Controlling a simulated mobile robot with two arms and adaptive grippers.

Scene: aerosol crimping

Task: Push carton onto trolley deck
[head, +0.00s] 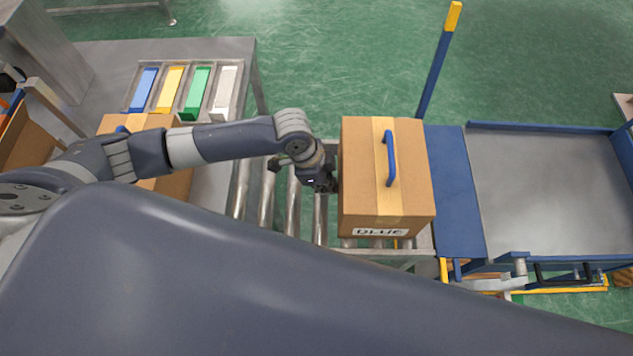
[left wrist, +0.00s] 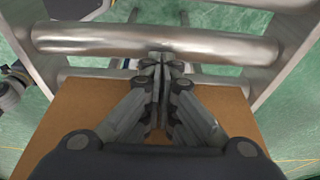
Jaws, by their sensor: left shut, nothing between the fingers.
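A brown carton (head: 409,190) with a tape strip, a blue handle and a label reading BLUE stands upright at the right end of the roller conveyor (head: 292,205). To its right is a blue plate (head: 452,190), then the grey trolley deck (head: 550,185) with blue rails. My left gripper (head: 326,182) is at the carton's left side, close to it; whether it touches is unclear. In the left wrist view the shut fingers (left wrist: 160,75) are in front of a brown carton surface (left wrist: 90,105), with metal rollers beyond. My right gripper is not in view.
A grey table at left holds a tray with blue, yellow, green and white pieces (head: 185,90). Another carton (head: 170,190) lies partly under my left arm. A blue post with a yellow top (head: 437,62) stands behind the blue plate. The trolley deck is empty.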

